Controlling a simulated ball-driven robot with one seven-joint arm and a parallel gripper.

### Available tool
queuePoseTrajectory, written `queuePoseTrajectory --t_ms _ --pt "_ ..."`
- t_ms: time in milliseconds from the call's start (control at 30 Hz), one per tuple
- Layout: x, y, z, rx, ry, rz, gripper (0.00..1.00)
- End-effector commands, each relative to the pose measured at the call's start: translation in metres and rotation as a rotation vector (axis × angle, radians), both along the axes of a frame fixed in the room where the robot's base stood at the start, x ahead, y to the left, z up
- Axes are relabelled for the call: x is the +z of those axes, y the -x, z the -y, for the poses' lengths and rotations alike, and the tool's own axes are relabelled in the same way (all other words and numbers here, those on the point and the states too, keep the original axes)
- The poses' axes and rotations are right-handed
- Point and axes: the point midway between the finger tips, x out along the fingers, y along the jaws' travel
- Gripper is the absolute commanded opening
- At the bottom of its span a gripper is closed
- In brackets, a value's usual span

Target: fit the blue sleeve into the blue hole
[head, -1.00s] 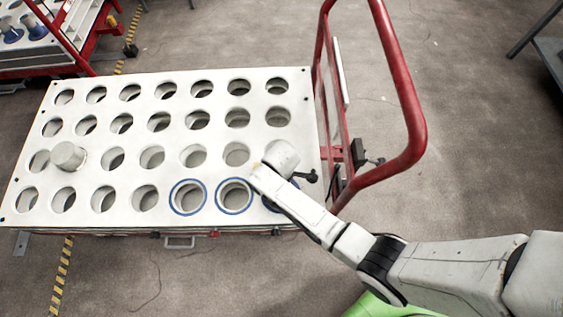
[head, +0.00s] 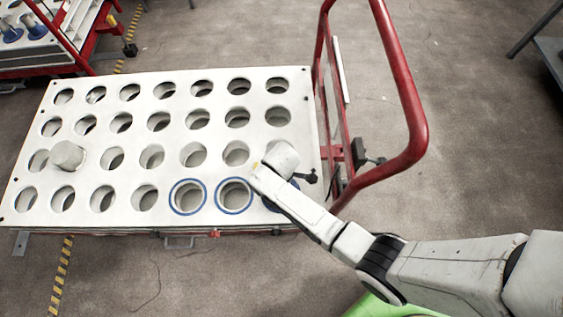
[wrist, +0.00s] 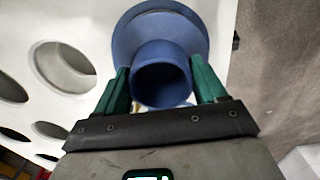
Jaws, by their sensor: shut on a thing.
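The blue sleeve (wrist: 160,50) shows in the wrist view as a short tube with a wide flange at its far end, its open end towards the camera. The green fingers of my gripper (wrist: 160,88) are shut on it, one on each side of the tube. In the head view the sleeve and fingers are hidden behind my arm. Two blue-ringed holes (head: 188,182) (head: 234,180) lie in the front row of the white plate. A third blue ring (head: 267,207) at the front right is mostly covered by my arm. I cannot tell how high the sleeve is above the plate.
The white plate (head: 170,108) has several rows of open holes. A grey-white cylinder (head: 68,154) stands in a hole at the left. A red handrail (head: 412,110) rises to the right of the plate. A red rack with blue parts (head: 30,28) is at the back left.

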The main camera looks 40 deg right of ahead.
Motion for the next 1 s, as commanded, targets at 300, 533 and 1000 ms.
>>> queuePoseTrajectory --t_ms 300,533,1000 --pt "-0.008 0.0 0.0 0.0 0.001 0.001 0.32" --pt "-0.013 -0.001 0.0 0.0 0.0 0.001 0.32" --pt "-0.023 -0.001 0.0 0.0 0.0 0.001 0.72"
